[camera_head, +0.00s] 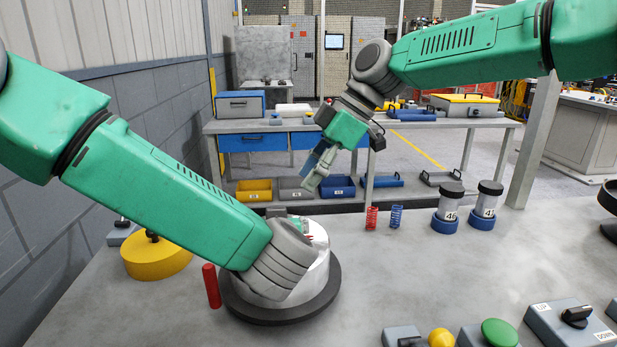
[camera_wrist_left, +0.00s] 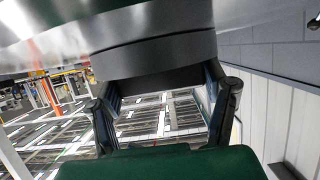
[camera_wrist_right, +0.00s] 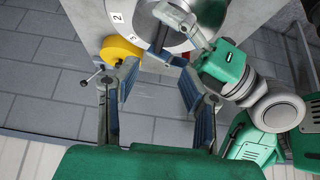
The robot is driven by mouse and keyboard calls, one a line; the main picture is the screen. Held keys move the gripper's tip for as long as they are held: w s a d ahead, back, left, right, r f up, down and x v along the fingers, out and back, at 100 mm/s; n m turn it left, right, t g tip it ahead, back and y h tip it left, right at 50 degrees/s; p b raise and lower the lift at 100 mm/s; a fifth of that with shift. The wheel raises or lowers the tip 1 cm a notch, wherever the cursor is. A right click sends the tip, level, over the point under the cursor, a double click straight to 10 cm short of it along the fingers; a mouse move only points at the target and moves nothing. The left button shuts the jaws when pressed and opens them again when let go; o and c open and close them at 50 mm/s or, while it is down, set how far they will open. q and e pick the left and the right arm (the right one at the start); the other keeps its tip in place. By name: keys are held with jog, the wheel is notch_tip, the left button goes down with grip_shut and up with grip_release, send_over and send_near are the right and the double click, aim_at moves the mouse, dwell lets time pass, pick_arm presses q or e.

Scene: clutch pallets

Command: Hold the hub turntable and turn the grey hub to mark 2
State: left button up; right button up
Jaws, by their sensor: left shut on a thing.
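A white plate marked 2 (camera_wrist_right: 118,18) shows beside the hub in the right wrist view. My left gripper is hidden in the head view.
A red cylinder (camera_head: 211,286) stands left of the turntable, beside a yellow disc (camera_head: 157,259). Red (camera_head: 371,218) and blue springs (camera_head: 396,217) and two jars (camera_head: 449,205) stand to the right. Switch boxes (camera_head: 570,322) line the front right. The bench middle is clear.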

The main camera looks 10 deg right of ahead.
jog(key=x, duration=1.1)
jog(key=shift+a+f, duration=0.1)
jog(key=shift+f, duration=0.15)
jog(key=shift+c, duration=0.4)
grip_shut()
jog(key=shift+o, duration=0.5)
grip_release()
jog(key=v, duration=1.2)
jog(key=shift+r, duration=0.1)
